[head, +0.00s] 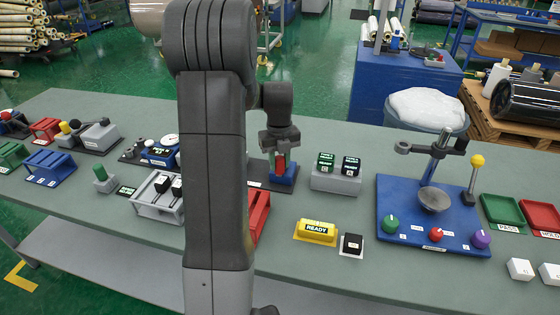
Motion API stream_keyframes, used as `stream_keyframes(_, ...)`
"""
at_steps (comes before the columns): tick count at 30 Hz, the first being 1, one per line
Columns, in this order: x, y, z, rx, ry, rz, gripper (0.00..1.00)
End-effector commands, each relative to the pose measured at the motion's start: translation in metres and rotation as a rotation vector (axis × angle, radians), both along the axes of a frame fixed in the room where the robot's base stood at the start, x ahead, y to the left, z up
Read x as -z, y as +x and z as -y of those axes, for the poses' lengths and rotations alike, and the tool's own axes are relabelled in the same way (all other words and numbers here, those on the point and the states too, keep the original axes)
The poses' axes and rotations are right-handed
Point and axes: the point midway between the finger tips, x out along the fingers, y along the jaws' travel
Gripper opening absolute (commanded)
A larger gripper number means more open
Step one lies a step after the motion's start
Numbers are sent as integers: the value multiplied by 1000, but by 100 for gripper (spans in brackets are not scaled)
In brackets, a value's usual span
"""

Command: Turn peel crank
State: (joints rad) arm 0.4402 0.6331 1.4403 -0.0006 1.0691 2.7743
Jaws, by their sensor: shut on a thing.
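My gripper (280,156) points down just right of my arm, over a small blue block (285,178) on a dark base plate. It is shut on a small red piece (281,165) that stands at the top of this block. I cannot tell from this view whether the red piece is the peel crank's handle; my arm hides what lies to its left.
Black and green cubes on a grey block (336,180) stand close right of my gripper. A yellow READY block (316,231) and a partly hidden red tray (259,215) are in front. Switch boxes (155,207) stand left. The bench (310,275) is clear along its front edge.

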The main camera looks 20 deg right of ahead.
Motion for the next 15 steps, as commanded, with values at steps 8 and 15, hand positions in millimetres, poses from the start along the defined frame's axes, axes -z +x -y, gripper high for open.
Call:
stream_keyframes(8, -2, 1, 0, 1, -1, 5, 40)
stream_keyframes(15, -1, 1, 0, 0, 0, 3, 50)
